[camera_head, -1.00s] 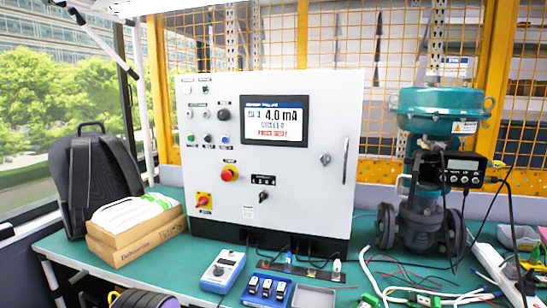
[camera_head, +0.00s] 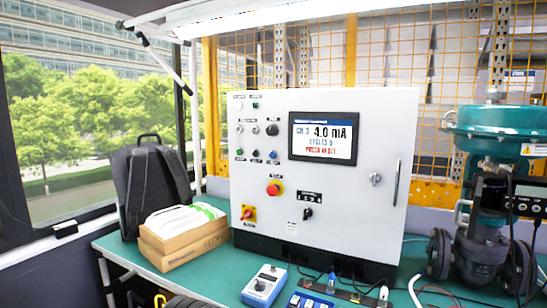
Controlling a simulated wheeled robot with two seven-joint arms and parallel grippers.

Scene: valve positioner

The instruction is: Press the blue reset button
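The white control panel (camera_head: 330,225) stands upright on the green bench. The small blue button (camera_head: 273,154) is at the right end of the lower row of small buttons on its left half, below a black knob (camera_head: 272,130). A green button (camera_head: 239,152) is at the left end of that row. The display (camera_head: 323,138) reads 4.0 mA, with red text below that seems to say press reset. The button labels are too small to read. Neither of my grippers is in view, and nothing covers the buttons.
A red emergency stop (camera_head: 274,188) and a red-yellow switch (camera_head: 248,213) sit lower on the panel. A backpack (camera_head: 150,185) and cardboard boxes (camera_head: 183,243) stand at left. A blue-white meter (camera_head: 265,284) lies in front, and a teal valve (camera_head: 490,130) stands right.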

